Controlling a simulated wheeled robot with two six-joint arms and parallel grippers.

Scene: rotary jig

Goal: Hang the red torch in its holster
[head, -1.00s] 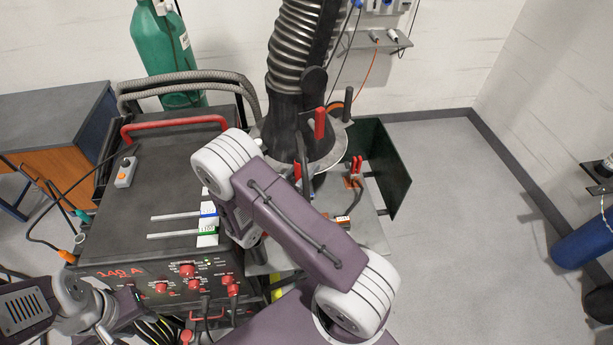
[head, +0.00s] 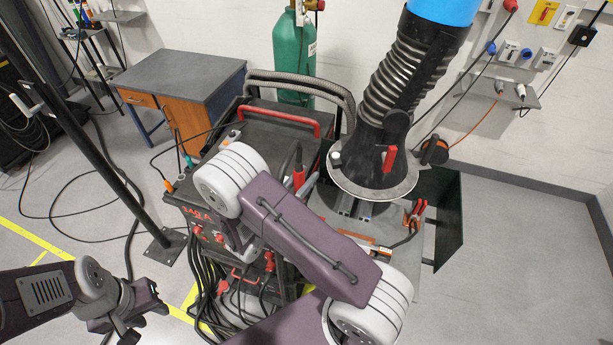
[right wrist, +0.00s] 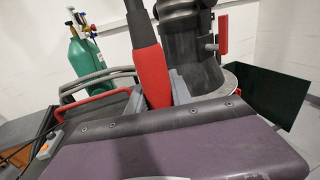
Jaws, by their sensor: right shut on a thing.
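The red torch (right wrist: 152,72), with a dark upper part, stands nearly upright in the right wrist view. My right gripper (right wrist: 160,92) is shut on it, with grey fingers on either side. In the head view the torch (head: 299,179) shows just beyond my right forearm, between the welding machine and the black extraction hood; the arm hides most of that gripper. My left gripper (head: 130,334) is low at the left, apart from the torch, with its fingers partly cut off by the frame edge. I cannot pick out the holster for certain.
Red clamps (head: 416,211) sit at the table's right. A dark green panel (head: 450,205) stands beyond. Floor at the right is clear.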

